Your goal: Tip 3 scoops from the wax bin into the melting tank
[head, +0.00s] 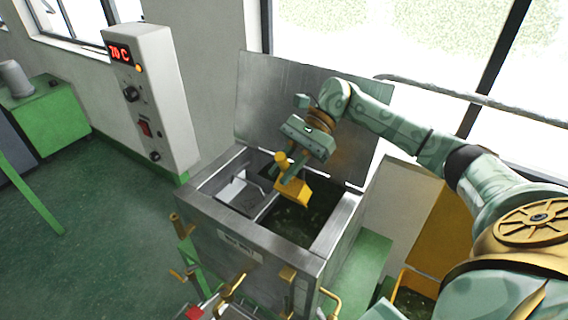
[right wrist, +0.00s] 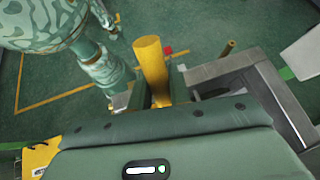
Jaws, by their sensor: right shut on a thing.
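The melting tank (head: 262,240) is a steel box in the middle of the head view. Its lid (head: 270,95) stands open at the back. Its opening shows a pale grey part on the left and dark green contents on the right. My right gripper (head: 287,168) is above the opening, shut on the yellow scoop (head: 293,190). The scoop hangs over the opening and looks tilted; its contents cannot be made out. The right wrist view shows the scoop's yellow handle (right wrist: 150,65) between the fingers (right wrist: 160,95). The wax bin (head: 405,278), yellow-rimmed with dark green contents, is partly hidden by my right arm. My left gripper is not in view.
A control box (head: 155,95) reading 70 C stands left of the tank. Pipes and yellow-handled valves (head: 230,287) are at the tank's front. A green machine (head: 48,115) stands far left. Open green floor (head: 90,220) lies between.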

